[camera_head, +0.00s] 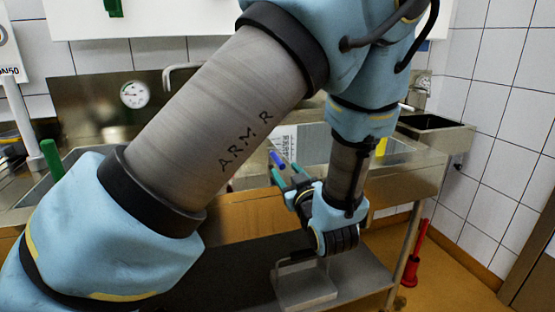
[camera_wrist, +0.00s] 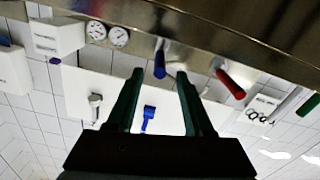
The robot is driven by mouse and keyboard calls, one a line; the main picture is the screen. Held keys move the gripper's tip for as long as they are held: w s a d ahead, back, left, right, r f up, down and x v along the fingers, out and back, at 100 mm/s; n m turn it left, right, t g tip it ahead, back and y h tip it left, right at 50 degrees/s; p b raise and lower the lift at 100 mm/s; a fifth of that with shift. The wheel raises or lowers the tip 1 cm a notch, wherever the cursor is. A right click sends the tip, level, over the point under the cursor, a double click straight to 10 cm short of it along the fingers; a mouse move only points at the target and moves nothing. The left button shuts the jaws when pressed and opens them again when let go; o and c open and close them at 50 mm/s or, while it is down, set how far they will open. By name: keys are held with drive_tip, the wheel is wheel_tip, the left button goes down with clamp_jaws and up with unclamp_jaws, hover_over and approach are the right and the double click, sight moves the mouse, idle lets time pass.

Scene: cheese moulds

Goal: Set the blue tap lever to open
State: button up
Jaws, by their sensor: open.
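The blue tap lever (camera_wrist: 160,58) sticks out from the metal edge at the top middle of the wrist view. It lies between the tips of my gripper's two dark green fingers (camera_wrist: 160,74), which are spread apart; I cannot tell whether either touches it. In the head view, a small blue piece (camera_head: 277,158), which looks like the same lever, shows just beyond the fingertips of my gripper (camera_head: 287,172). My arm hides much of the counter there. The lever's base is hard to make out in either view.
A red lever (camera_wrist: 230,83) and a green one (camera_wrist: 308,103) stand to the right of the blue one in the wrist view. A blue tool (camera_wrist: 148,118) hangs on a white board behind. In the head view, a dial gauge (camera_head: 134,94) is at the back left, a sink (camera_head: 432,124) at right.

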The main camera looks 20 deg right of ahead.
drive_tip(key=w, duration=0.2)
drive_tip(key=w+p, duration=0.1)
drive_tip(key=w, duration=0.4)
drive_tip(key=shift+d, duration=0.4)
drive_tip(key=shift+c, duration=0.4)
clamp_jaws()
idle(0.5)
